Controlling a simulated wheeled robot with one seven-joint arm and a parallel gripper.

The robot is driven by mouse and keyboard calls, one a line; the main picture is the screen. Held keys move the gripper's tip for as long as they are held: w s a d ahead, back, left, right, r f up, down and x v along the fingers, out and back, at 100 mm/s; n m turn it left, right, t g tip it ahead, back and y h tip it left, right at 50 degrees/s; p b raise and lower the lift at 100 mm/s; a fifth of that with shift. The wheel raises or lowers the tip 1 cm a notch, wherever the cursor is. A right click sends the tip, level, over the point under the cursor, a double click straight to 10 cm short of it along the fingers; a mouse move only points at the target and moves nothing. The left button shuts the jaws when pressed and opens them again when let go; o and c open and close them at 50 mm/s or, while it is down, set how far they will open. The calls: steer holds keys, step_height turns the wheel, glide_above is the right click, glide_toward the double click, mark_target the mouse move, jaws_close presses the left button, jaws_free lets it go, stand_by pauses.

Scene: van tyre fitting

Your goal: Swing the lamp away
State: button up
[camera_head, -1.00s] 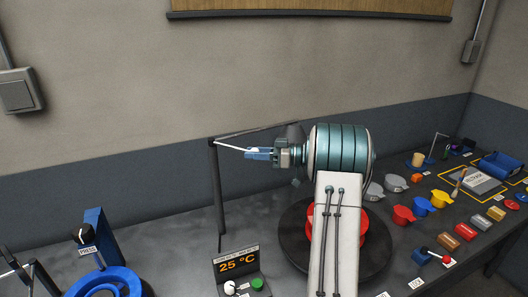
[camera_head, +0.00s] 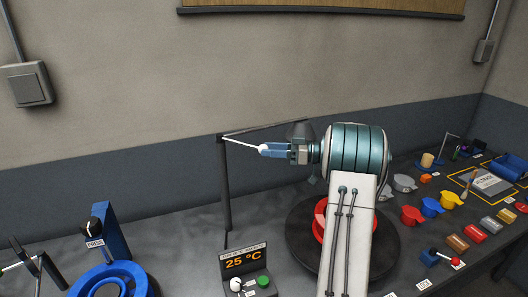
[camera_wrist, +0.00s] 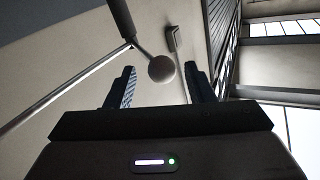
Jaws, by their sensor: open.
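The lamp stands at the back of the bench: a dark post (camera_head: 224,185) with a top arm running right to a dark cone shade (camera_head: 299,130), partly behind my gripper. A thin pale rod (camera_head: 240,143) leads from the post top to a white ball knob (camera_head: 263,149). My gripper (camera_head: 266,151) is open, pointing left at the knob. In the wrist view the ball (camera_wrist: 162,68) appears between the two separated fingertips of my gripper (camera_wrist: 160,80), with visible gaps on both sides. I cannot tell how deep between the fingers it is.
Below stand a temperature display (camera_head: 245,261) and a black turntable (camera_head: 298,250) with a red ring. A blue press (camera_head: 108,235) is at left. Several coloured cups and blocks, including a yellow cup (camera_head: 450,199), fill the right side. Bare bench lies left of the post.

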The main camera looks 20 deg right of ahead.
steer(key=b+v, duration=0.2)
steer(key=v, duration=0.9)
steer(key=w+a+r+m+t+h, duration=0.4)
steer(key=r+t+h, duration=0.15)
steer(key=h, duration=0.25)
steer(key=w+a+r+m+t+h, duration=0.3)
steer(key=a+r+m+t+h, duration=0.15)
steer(key=r+h, duration=0.25)
steer(key=s+a+f+g, duration=0.5)
steer(key=s+a+f, duration=0.1)
steer(key=s, duration=0.5)
steer(key=s+a+f+m+g, duration=0.1)
steer(key=s+a+f+g, duration=0.4)
steer(key=s, duration=0.6)
steer(key=s+a+f+g, duration=0.5)
steer(key=s+a+f, duration=0.2)
steer(key=s+f, duration=0.2)
steer(key=s, duration=0.2)
steer(key=shift+s+a+h, duration=0.3)
